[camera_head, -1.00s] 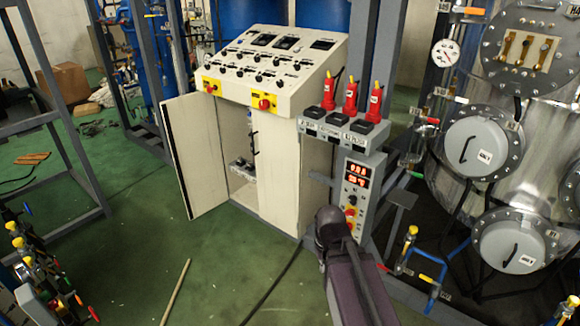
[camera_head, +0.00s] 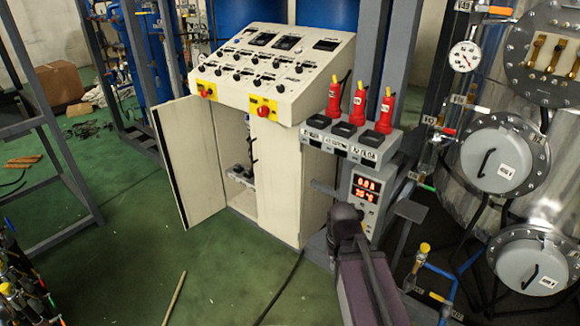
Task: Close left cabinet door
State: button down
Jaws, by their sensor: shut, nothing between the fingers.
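The cream control cabinet (camera_head: 277,190) stands in the middle of the view under a sloped panel. Its left cabinet door (camera_head: 190,165) is wide open, swung out to the left, with its dark free edge toward me. The cabinet interior (camera_head: 236,160) shows through the left opening, with small fittings inside. My arm rises from the bottom, right of the cabinet and apart from the door. The fingers of my gripper do not show.
A breaker box with red switches (camera_head: 358,100) and a lit display stands right of the cabinet. A steel vessel (camera_head: 460,205) is at far right. A grey frame (camera_head: 75,160) stands at left. A stick (camera_head: 174,298) and a cable lie on the green floor, otherwise open before the door.

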aim_at(184, 126)
jog(key=z, duration=0.15)
jog(key=i, duration=1.25)
jog(key=u, duration=0.25)
